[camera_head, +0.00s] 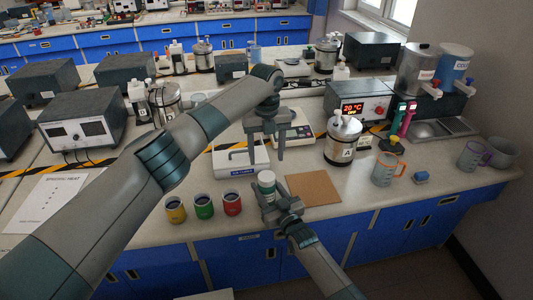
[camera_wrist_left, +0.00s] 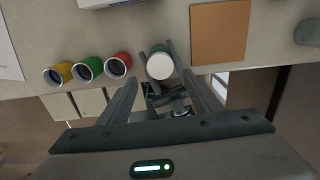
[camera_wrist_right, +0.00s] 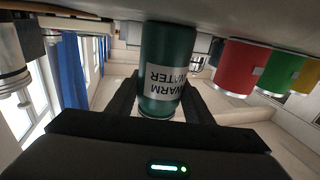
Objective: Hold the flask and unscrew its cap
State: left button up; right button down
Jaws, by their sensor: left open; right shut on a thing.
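The flask (camera_wrist_right: 167,62) is dark green with a label reading "WARM WATER". In the head view it stands near the front edge of the bench, and its white cap (camera_head: 266,176) faces up. The white cap (camera_wrist_left: 160,66) also shows from above in the left wrist view. My right gripper (camera_head: 272,208) is shut on the flask's body from the front. My left gripper (camera_head: 266,154) is open and empty, pointing down above the flask, with its fingers apart from the cap. In the left wrist view its fingers flank the area just below the cap.
Yellow (camera_head: 175,210), green (camera_head: 203,206) and red (camera_head: 232,203) cups stand left of the flask. A brown square board (camera_head: 312,187) lies to its right. A white scale (camera_head: 240,163) is behind. An orange-handled beaker (camera_head: 386,169) and a metal vessel marked A (camera_head: 342,143) stand further right.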

aim_at(267, 176)
pick_arm(q)
jog(key=shift+f, duration=0.15)
dwell(0.3)
jog(key=shift+f, duration=3.85)
